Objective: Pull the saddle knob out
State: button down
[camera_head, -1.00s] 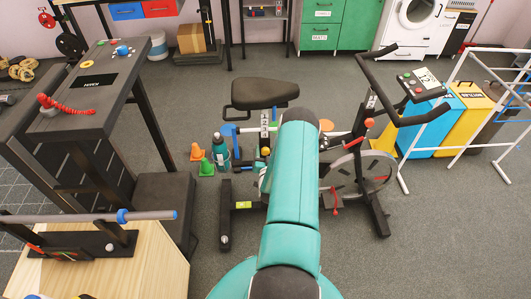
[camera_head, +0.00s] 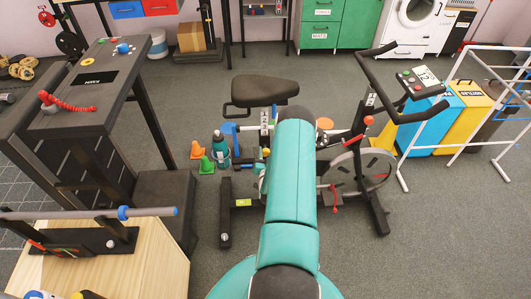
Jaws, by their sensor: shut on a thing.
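The exercise bike stands in the middle of the view. Its black saddle (camera_head: 264,90) sits on a post with a numbered label (camera_head: 264,121). A blue round part (camera_head: 229,128) shows left of the post, and a small yellow-orange part (camera_head: 265,152) shows low beside it. I cannot tell which part is the saddle knob. My teal arm reaches forward over the bike and covers much of its middle. A small teal piece of my arm shows at the left of the post's foot. My gripper's fingers are hidden behind the arm.
The handlebar (camera_head: 405,117) rises at right, near a white rack (camera_head: 455,157). The floor at lower right is clear.

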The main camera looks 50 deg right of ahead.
jog(key=shift+s+a, duration=0.1)
jog(key=shift+a, duration=0.05)
jog(key=c, duration=1.2)
grip_release()
jog(key=shift+o, duration=1)
jog(key=v, duration=1.3)
jog(key=shift+s+a, duration=0.25)
jog(key=shift+s, duration=0.05)
